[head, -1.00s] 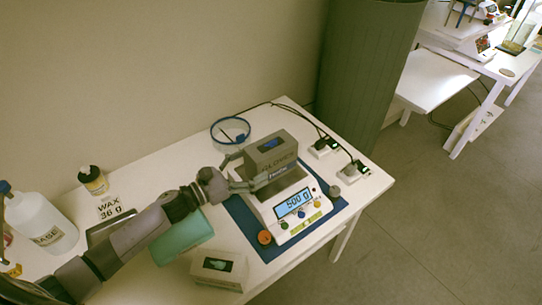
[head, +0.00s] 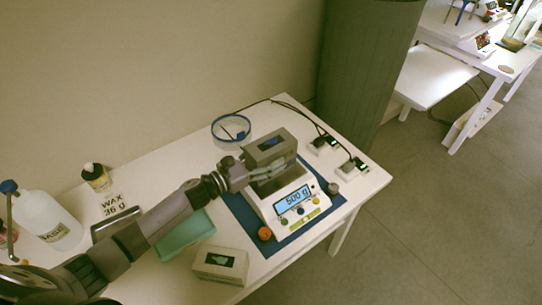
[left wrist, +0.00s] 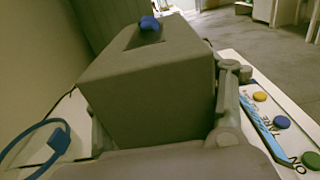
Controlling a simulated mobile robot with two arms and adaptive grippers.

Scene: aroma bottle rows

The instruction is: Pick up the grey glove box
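The grey glove box (head: 271,148) sits on the pan of the white scale (head: 294,214), whose display reads 500 g. It has a dark opening with a blue glove on top. My left gripper (head: 262,168) has come in from the left, with its fingers on either side of the box. In the left wrist view the box (left wrist: 155,95) fills the space between the fingers, with one finger close along its right side. I cannot tell whether they touch it. My right gripper is not in view.
The scale stands on a blue mat (head: 244,217). A white box (head: 220,265) and a teal box (head: 185,234) lie near my left arm. Bottles (head: 48,222) stand at left.

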